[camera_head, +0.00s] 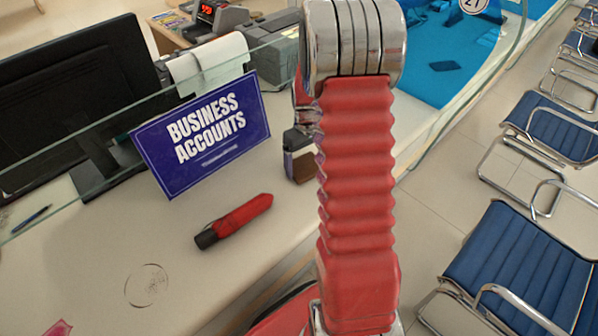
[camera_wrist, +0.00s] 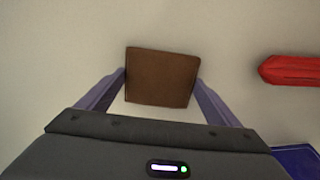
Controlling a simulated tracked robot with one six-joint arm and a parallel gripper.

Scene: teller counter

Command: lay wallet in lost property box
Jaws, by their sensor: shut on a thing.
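The brown wallet (camera_wrist: 161,77) sits between the two fingers of my gripper (camera_wrist: 160,86) in the wrist view, one finger against each side. My gripper is shut on it. In the head view my gripper (camera_head: 296,141) is partly hidden behind my red arm, over the counter. The wallet (camera_head: 303,166) shows just below it as a small brown patch. I cannot tell whether the wallet touches the counter. I can make out no lost property box in either view.
A red folded umbrella (camera_head: 234,221) lies on the counter (camera_head: 190,285). It also shows in the wrist view (camera_wrist: 292,70). A blue "Business Accounts" sign (camera_head: 203,134) stands by the glass screen (camera_head: 60,205). Blue chairs (camera_head: 520,265) stand right. The near counter is mostly clear.

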